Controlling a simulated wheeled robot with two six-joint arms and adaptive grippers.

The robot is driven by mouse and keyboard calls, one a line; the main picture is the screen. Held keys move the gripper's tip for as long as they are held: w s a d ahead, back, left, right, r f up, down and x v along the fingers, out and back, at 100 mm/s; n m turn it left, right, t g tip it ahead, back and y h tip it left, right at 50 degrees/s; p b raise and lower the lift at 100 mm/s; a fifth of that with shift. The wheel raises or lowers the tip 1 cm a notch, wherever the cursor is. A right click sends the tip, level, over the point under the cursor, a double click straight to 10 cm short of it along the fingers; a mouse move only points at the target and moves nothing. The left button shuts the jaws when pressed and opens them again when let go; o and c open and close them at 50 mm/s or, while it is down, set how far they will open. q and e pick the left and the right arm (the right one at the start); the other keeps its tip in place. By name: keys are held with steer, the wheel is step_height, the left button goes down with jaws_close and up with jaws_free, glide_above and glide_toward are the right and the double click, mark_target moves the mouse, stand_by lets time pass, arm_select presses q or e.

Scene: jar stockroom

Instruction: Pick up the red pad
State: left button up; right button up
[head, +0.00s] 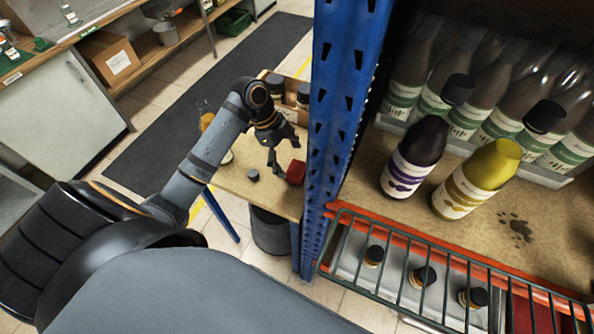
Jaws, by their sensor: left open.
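The red pad (296,172) lies on a small wooden table (239,184), close to the blue shelf post. My left gripper (278,160) is above the table, just left of the pad and pointing down. Its fingers are apart with nothing seen between them. I cannot tell whether a finger touches the pad. My right gripper is not in view.
A small dark lid (253,175) lies left of the pad. Dark-capped jars (275,84) stand at the table's back. The blue post (341,110) rises close on the right. Beyond it, a shelf holds a purple bottle (412,160) and a yellow bottle (478,178).

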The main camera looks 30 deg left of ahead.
mark_target(295, 169)
arm_select(q)
steer(key=x, duration=0.5)
steer(key=shift+w+a, duration=0.1)
steer(key=shift+a, duration=0.1)
steer(key=c, duration=1.1)
steer(key=shift+c, duration=0.2)
steer(key=shift+r, duration=0.1)
step_height(295, 169, up, 10)
